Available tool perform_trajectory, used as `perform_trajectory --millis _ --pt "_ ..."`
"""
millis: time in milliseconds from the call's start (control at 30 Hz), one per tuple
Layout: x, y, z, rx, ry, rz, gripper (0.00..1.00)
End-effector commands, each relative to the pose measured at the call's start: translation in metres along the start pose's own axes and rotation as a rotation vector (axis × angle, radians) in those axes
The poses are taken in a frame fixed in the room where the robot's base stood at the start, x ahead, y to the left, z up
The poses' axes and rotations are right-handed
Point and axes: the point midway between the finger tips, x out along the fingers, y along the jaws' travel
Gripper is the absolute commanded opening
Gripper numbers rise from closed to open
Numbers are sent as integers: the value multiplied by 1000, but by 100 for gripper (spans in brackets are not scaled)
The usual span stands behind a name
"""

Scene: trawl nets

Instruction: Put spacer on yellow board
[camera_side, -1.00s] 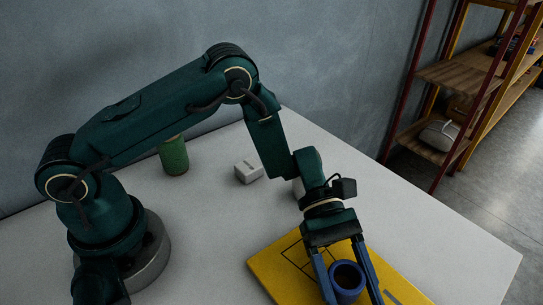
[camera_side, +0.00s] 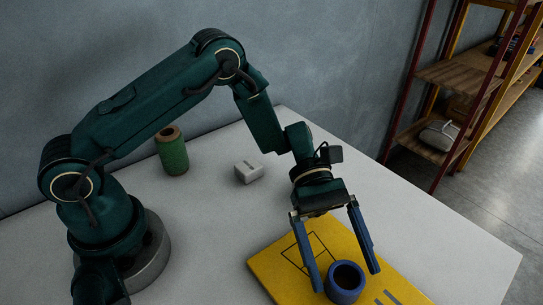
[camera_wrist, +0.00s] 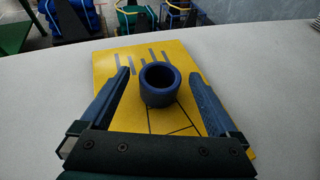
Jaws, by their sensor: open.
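The spacer (camera_side: 345,283) is a short dark blue ring with an open hole. It stands upright on the yellow board (camera_side: 278,261), which lies on the table and has dark printed lines. In the wrist view the spacer (camera_wrist: 159,85) rests on the board (camera_wrist: 107,63), in front of and between my fingers. My gripper (camera_side: 346,277) is open and empty, with one blue finger on either side of the spacer. In the wrist view clear gaps show between my gripper's fingers (camera_wrist: 160,72) and the spacer.
A green spool (camera_side: 173,154) and a small white box (camera_side: 249,172) stand on the table behind the board. The light grey table (camera_side: 430,230) is clear to the right. A shelf rack (camera_side: 455,75) stands beyond the table's edge.

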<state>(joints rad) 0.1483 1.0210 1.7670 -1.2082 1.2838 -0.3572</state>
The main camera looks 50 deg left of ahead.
Motion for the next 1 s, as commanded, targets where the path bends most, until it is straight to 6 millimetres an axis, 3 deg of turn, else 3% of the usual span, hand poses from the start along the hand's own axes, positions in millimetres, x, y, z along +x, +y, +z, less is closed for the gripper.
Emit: perform_trajectory --millis 100,233,567,767,1000 --pt "-28 1 0 1 1 7 96" --pt "-50 1 0 1 1 5 96" --pt "-74 -4 7 44 41 -12 96" --pt "-91 -28 32 251 244 -66 96" --pt "-116 -70 53 550 553 -154 96"
